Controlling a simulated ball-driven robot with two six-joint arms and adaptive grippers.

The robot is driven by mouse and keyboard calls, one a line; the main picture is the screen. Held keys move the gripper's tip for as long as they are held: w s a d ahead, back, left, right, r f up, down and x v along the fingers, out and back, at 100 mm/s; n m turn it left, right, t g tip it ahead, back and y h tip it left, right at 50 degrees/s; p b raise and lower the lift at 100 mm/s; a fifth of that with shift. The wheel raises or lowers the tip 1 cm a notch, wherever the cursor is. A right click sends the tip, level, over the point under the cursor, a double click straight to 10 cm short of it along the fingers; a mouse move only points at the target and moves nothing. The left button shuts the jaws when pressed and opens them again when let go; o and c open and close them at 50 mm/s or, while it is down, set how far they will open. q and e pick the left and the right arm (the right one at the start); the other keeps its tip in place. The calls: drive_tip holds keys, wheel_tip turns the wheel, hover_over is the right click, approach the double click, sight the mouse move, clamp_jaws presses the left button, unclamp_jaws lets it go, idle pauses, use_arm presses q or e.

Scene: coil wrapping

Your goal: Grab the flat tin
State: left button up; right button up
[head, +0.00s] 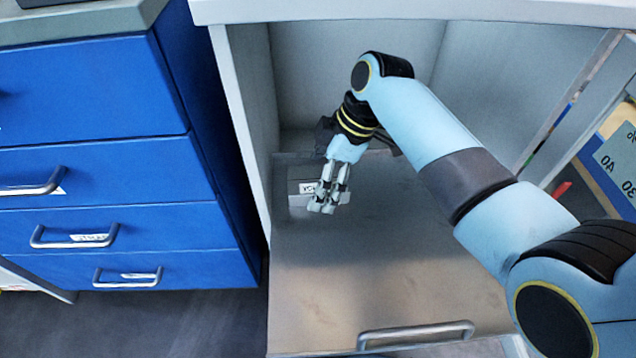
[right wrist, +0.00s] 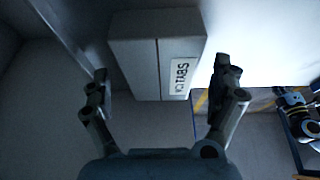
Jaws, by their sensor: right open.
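A pale flat box with a printed label, which I take for the flat tin (head: 296,194), lies at the back left of a grey board inside the open cabinet. My right gripper (head: 323,208) is over its right end and hides part of it in the head view. In the right wrist view the tin (right wrist: 150,58) shows with its seam and label, ahead of the two spread fingers of my right gripper (right wrist: 163,90). The fingers are open, and I see no grip on the tin. My left gripper is not in view.
The cabinet's left wall (head: 240,120) stands close to the tin. The board (head: 400,265) is bare toward the front, where it has a metal handle (head: 415,334). Blue drawers (head: 90,170) stand at the left. A panel with print (head: 615,165) is at the right.

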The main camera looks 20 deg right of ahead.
drive_tip(key=shift+f, duration=0.25)
idle(0.5)
drive_tip(key=c, duration=1.3)
drive_tip(key=shift+c, duration=0.6)
drive_tip(key=shift+r, duration=0.1)
